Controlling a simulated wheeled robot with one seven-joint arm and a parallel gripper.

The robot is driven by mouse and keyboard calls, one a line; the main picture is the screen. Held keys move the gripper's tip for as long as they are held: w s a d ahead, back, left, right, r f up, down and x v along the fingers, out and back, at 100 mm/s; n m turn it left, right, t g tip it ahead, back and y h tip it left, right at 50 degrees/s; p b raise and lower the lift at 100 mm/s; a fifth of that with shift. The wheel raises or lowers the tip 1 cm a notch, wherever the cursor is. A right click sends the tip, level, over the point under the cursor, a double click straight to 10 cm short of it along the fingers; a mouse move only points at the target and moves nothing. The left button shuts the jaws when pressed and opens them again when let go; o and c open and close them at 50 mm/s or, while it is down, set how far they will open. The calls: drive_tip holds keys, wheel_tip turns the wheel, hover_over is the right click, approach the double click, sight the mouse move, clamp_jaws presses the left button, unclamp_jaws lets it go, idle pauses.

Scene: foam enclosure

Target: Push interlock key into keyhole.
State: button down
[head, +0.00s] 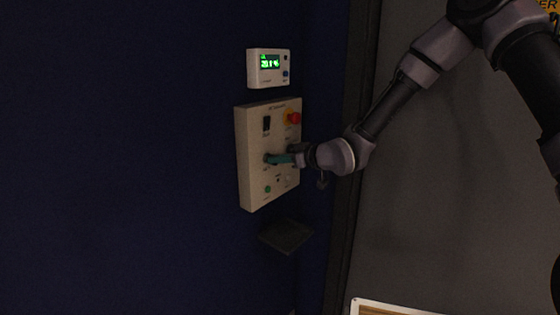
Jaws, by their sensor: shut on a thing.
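A beige control panel (254,180) is mounted on the dark blue wall, left of my arm. My gripper (291,156) is at the middle of the panel's face, reaching in from the right. It is shut on a small teal piece, which appears to be the interlock key (279,159). The key's left end is at or very close to a dark round spot on the panel, which may be the keyhole. I cannot tell whether the key's tip is inside it. My gripper's fingers are small and dark here and partly hidden by the wrist.
On the panel are a red emergency button (293,118), a black switch (267,124) and a green button (267,189). A white box with a green display (270,62) hangs above. A dark shelf (286,236) juts out below the panel. The blue wall to the left is clear.

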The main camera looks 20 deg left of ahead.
drive_tip(key=c, duration=0.9)
unclamp_jaws()
drive_tip(key=shift+o, duration=0.2)
drive_tip(key=v, duration=1)
drive_tip(key=shift+s+d+r, duration=0.15)
drive_tip(key=shift+s+d, duration=0.1)
drive_tip(key=shift+d, duration=0.05)
